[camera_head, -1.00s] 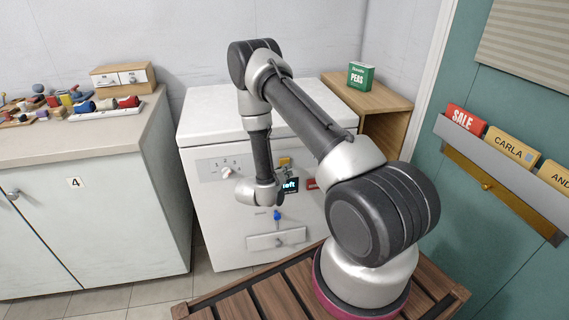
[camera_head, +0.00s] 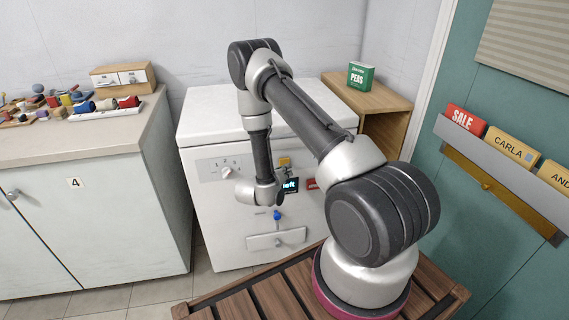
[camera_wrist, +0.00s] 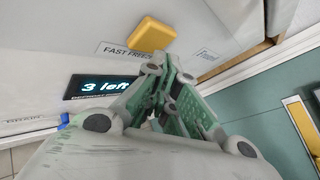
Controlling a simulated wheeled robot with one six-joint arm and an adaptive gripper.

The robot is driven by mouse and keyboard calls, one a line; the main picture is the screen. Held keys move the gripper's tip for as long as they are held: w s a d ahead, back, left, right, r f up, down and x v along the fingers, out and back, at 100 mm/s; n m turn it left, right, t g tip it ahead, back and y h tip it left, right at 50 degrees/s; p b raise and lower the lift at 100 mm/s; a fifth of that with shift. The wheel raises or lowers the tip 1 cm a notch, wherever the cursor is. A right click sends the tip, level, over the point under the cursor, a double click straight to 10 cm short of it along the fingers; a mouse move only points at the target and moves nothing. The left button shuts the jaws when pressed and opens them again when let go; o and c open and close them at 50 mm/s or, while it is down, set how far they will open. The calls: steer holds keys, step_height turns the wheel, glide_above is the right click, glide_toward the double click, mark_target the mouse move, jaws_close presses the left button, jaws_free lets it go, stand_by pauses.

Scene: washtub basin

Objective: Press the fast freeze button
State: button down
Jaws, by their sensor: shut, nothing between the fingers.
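The white chest freezer (camera_head: 215,220) stands against the back wall. On its front is a yellow-orange square button (camera_wrist: 150,35), with the label "FAST FREEZE" (camera_wrist: 122,51) under it in the wrist view. The button also shows in the head view (camera_head: 285,161), just above my wrist. A dark display (camera_wrist: 103,86) reading "3 left" sits below the label. My gripper (camera_wrist: 170,57) is shut and empty. In the wrist view its fingertips lie just below and right of the button; I cannot tell how far off the panel they are. In the head view my wrist hides most of the fingers.
A dial (camera_head: 227,172), a blue knob (camera_head: 277,215) and a white handle (camera_head: 262,240) are on the freezer front. A red item (camera_head: 312,183) is right of the display. A cabinet (camera_head: 100,215) stands left, a wooden shelf (camera_head: 385,98) with a peas box (camera_head: 360,76) right.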

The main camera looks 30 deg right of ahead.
stand_by(0.4)
steer(key=shift+w+d, duration=0.1)
steer(key=shift+w, duration=0.5)
stand_by(0.3)
steer(key=shift+s, duration=0.6)
steer(key=s+a, duration=0.2)
steer(key=s, duration=0.3)
steer(key=shift+s, duration=0.4)
stand_by(0.4)
